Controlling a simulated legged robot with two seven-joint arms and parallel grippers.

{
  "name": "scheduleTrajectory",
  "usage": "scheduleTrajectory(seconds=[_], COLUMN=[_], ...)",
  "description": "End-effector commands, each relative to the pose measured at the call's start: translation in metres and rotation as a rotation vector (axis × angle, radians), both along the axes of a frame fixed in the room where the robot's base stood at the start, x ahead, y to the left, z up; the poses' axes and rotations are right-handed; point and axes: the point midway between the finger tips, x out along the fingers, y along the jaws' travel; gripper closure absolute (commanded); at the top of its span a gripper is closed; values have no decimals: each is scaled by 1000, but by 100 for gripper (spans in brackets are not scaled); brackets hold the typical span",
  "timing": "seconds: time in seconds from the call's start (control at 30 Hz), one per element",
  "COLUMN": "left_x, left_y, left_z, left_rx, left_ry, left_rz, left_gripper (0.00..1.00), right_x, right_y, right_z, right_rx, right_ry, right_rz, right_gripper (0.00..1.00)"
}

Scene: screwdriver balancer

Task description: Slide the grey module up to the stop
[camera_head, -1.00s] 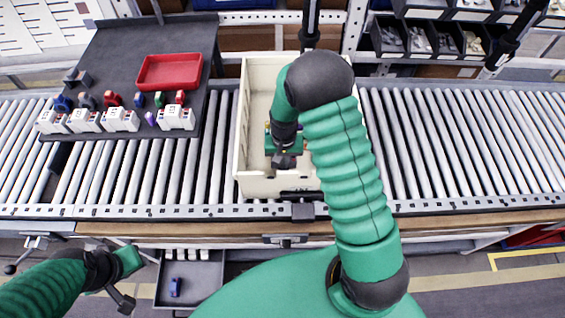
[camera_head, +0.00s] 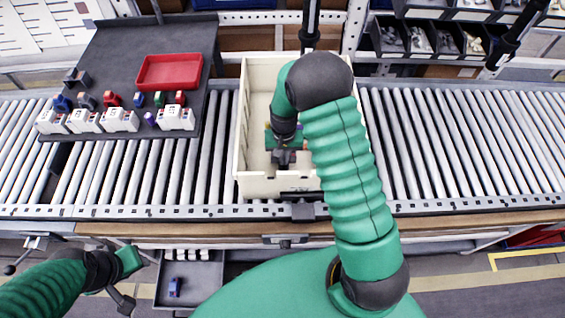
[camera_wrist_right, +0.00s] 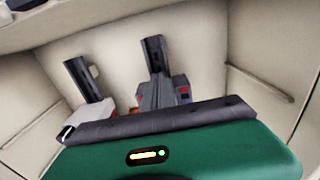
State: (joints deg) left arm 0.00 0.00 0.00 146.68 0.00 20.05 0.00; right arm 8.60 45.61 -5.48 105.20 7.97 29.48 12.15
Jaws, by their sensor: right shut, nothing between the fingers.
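My right gripper (camera_head: 284,161) reaches down into the cream crate (camera_head: 238,150) and is shut with nothing in its jaws. Its green body fills the bottom of the wrist view. Ahead of it there, a grey block (camera_wrist_right: 178,90) with small red and blue marks stands by a dark upright bar. A second dark bar (camera_wrist_right: 80,78) stands to the left above a pale block (camera_wrist_right: 92,117). I cannot tell which of these is the grey module or whether the gripper touches it. No stop can be made out. My left gripper (camera_head: 137,282) is at the lower left, away from the crate.
The crate stands on a roller conveyor (camera_head: 440,140), its walls close around my right gripper. To the left, a dark board (camera_head: 110,50) holds a red tray (camera_head: 170,71) and several white blocks with coloured parts. The rollers right of the crate are clear.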

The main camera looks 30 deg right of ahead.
Motion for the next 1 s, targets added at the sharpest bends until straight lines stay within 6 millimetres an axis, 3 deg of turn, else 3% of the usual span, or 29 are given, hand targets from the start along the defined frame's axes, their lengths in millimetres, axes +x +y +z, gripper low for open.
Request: scheduleTrajectory(seconds=[1.0], left_x=[0], left_y=[0], left_z=[2], left_rx=[0], left_ry=[0], left_rz=[0], left_gripper=[64], right_x=[6], right_y=[-3], right_z=[0], right_rx=[-1], right_ry=[-1], right_rz=[0], right_gripper=[100])
